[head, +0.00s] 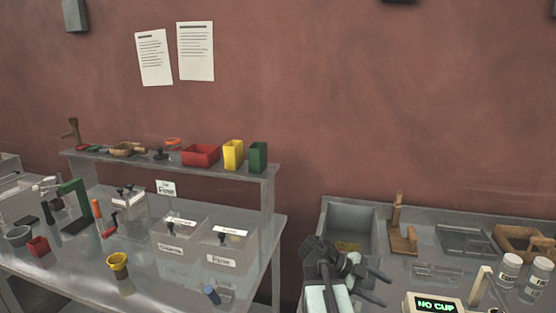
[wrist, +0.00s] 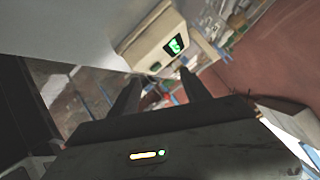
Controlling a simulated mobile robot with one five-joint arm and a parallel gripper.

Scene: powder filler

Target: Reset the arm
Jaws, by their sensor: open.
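My gripper (head: 376,285) is at the lower middle of the head view, in front of the left part of the right-hand bench. Its two dark fingers are apart and nothing shows between them. In the wrist view my gripper (wrist: 156,84) also has its fingers spread and empty. A cream machine with a green display (head: 435,305) reading "NO CUP" stands just right of the gripper. It also shows beyond the fingers in the wrist view (wrist: 150,40). My arm hides part of the bench's front.
A grey bin (head: 350,218), a wooden stand (head: 403,240) and white jars (head: 509,269) are on the right bench. A gap separates the benches.

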